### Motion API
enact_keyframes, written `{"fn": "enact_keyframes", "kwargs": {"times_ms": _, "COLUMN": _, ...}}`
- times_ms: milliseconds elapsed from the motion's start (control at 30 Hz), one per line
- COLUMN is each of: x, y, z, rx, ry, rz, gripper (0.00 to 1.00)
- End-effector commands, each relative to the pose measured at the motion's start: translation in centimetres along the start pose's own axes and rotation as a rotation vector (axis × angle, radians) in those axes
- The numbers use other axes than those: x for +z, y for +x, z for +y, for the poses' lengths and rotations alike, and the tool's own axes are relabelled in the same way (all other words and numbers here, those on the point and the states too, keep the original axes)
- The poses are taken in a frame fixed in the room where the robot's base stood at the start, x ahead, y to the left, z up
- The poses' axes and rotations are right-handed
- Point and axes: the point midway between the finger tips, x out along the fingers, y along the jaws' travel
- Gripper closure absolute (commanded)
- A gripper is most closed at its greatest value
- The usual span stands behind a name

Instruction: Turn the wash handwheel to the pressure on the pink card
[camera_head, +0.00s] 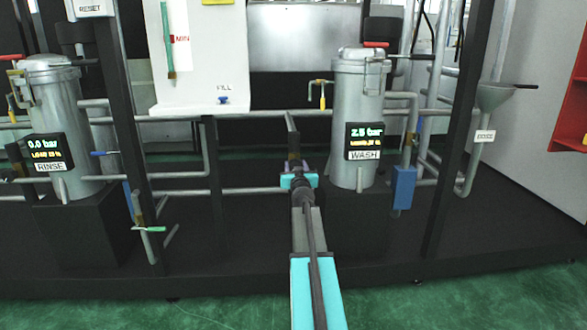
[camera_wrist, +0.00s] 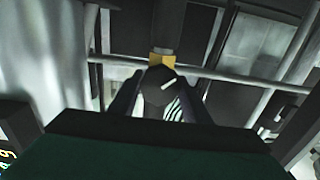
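The wash unit (camera_head: 357,110) is a grey metal cylinder right of centre in the head view. Its display (camera_head: 364,136) reads about 2.5 bar, above the label WASH. My gripper (camera_head: 297,168) reaches forward to the pipework left of this unit. In the wrist view a dark round handwheel or knob (camera_wrist: 158,88) with a white mark sits in front of a brass-coloured fitting (camera_wrist: 162,59). My gripper's dark fingers (camera_wrist: 162,98) lie on both sides of it; whether they touch it I cannot tell. I see no pink card.
The rinse unit (camera_head: 55,105) at left shows 0.0 bar. A white tank (camera_head: 201,60) marked FILL stands between the units. Dark frame posts (camera_head: 122,120) and grey pipes (camera_head: 180,192) surround my arm. A funnel (camera_head: 494,96) is at right. Green floor (camera_head: 450,305) lies in front.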

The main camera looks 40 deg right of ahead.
Motion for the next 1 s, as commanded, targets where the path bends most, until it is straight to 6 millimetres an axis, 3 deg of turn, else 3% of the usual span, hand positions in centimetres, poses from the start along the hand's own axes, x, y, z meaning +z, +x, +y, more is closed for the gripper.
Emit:
{"fn": "enact_keyframes", "kwargs": {"times_ms": 67, "x": 0.0, "y": 0.0, "z": -0.1, "rx": -0.001, "ry": 0.000, "rz": 0.000, "gripper": 0.76}}
{"fn": "enact_keyframes", "kwargs": {"times_ms": 100, "x": 0.0, "y": -1.8, "z": -1.7, "rx": -0.006, "ry": -0.008, "rz": 0.000, "gripper": 0.79}}
{"fn": "enact_keyframes", "kwargs": {"times_ms": 167, "x": 0.0, "y": -0.5, "z": -0.8, "rx": -0.003, "ry": -0.001, "rz": -0.001, "gripper": 0.78}}
{"fn": "enact_keyframes", "kwargs": {"times_ms": 300, "x": 0.0, "y": -0.1, "z": -0.5, "rx": -0.006, "ry": 0.009, "rz": -0.002, "gripper": 0.79}}
{"fn": "enact_keyframes", "kwargs": {"times_ms": 667, "x": 0.0, "y": 0.1, "z": -0.4, "rx": -0.006, "ry": 0.119, "rz": -0.002, "gripper": 0.79}}
{"fn": "enact_keyframes", "kwargs": {"times_ms": 1000, "x": 0.0, "y": 0.1, "z": -0.4, "rx": -0.006, "ry": 0.360, "rz": -0.002, "gripper": 0.79}}
